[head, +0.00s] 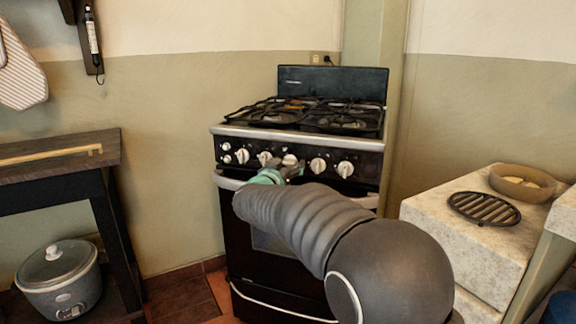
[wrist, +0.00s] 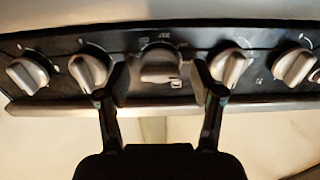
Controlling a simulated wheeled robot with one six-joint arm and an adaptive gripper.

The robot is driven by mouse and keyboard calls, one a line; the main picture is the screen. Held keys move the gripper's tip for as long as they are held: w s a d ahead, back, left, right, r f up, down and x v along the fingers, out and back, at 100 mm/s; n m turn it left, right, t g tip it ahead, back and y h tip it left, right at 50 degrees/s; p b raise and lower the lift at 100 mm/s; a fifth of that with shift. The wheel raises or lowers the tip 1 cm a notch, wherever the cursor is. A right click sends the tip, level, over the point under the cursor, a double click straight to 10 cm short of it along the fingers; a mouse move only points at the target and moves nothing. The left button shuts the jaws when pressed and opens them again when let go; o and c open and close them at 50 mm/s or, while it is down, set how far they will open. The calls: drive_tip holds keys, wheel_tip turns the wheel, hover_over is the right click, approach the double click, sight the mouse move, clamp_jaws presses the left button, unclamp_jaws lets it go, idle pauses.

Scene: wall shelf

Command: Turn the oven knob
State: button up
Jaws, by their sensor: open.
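A black stove (head: 300,215) has a front panel with a row of several light knobs. The middle knob (wrist: 160,66) has its own printed markings and looks wider and flatter than its neighbours, which are tilted. It also shows in the head view (head: 289,159), partly behind my gripper. My gripper (wrist: 161,84) is open, with one finger on each side of the middle knob's lower part. The fingertips are near the knobs on either side. I cannot tell whether they touch any knob. In the head view my gripper (head: 288,168) is at the panel, partly hidden by my arm.
An oven handle bar (head: 228,183) runs below the panel. Black burner grates (head: 320,112) are on top. A stone counter (head: 440,222) with a round rack (head: 484,208) and a bowl (head: 522,183) stands right. A dark table (head: 60,165) and a rice cooker (head: 60,280) are left.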

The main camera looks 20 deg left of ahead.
drive_tip(key=c, duration=1.1)
drive_tip(key=shift+c, duration=0.2)
drive_tip(key=shift+m, duration=0.3)
drive_tip(key=m+b, duration=0.1)
drive_tip(key=m, duration=0.2)
drive_tip(key=shift+m, duration=0.4)
drive_tip(key=m+b, duration=0.1)
drive_tip(key=m, duration=0.3)
drive_tip(key=shift+m+b, duration=0.3)
drive_tip(key=shift+b, duration=0.05)
drive_tip(key=m+b, duration=0.2)
drive_tip(key=m, duration=0.3)
drive_tip(key=shift+d+b, duration=0.1)
drive_tip(key=shift+b, duration=0.3)
drive_tip(key=shift+m+b, duration=0.9)
drive_tip(key=shift+m, duration=1.2)
